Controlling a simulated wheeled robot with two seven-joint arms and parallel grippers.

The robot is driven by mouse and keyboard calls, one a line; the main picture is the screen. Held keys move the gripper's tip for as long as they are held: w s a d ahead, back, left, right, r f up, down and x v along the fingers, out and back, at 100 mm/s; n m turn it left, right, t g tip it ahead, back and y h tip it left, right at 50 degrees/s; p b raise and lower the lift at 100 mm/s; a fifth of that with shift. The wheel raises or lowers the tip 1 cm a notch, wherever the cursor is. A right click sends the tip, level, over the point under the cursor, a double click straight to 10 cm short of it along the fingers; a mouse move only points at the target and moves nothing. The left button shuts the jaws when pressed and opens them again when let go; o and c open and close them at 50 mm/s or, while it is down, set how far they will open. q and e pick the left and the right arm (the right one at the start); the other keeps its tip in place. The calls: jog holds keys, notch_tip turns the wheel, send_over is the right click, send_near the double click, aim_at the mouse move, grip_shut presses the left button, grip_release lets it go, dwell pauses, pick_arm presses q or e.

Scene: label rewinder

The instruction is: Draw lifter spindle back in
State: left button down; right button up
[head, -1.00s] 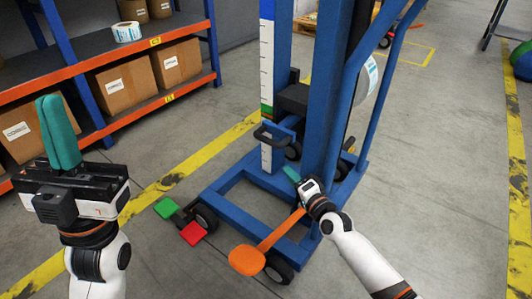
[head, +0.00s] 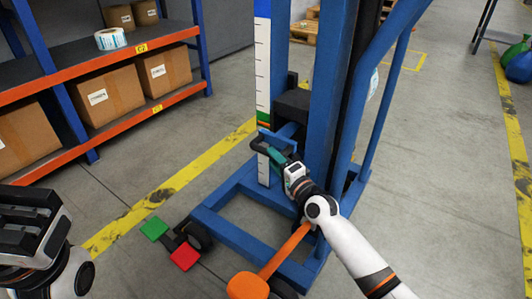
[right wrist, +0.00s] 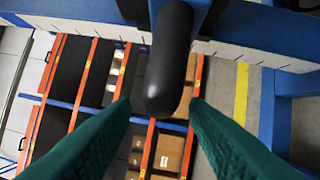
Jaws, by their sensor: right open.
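The blue lifter (head: 330,90) stands at the centre of the head view, with a white scale strip on its mast. A black pull handle (head: 259,146) sticks out from a blue bracket low on the mast. In the right wrist view, a black round-ended bar (right wrist: 172,60), apparently this handle, comes from a blue part and lies between my fingers. My right gripper (head: 278,158) is open at the handle, with clear gaps on both sides in the wrist view (right wrist: 160,105). The spindle itself cannot be made out. My left gripper (head: 28,235) is cut off at the left edge, its fingertips out of view.
An orange paddle lever (head: 250,285) and a green (head: 154,228) and red (head: 185,257) pedal pair sit at the lifter base. A rack (head: 130,65) with cardboard boxes stands at the left. A white roll (head: 373,84) shows behind the mast.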

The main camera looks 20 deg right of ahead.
jog(key=shift+b+x, duration=0.75)
jog(key=shift+x, duration=1.55)
jog(key=shift+c, duration=0.3)
grip_shut()
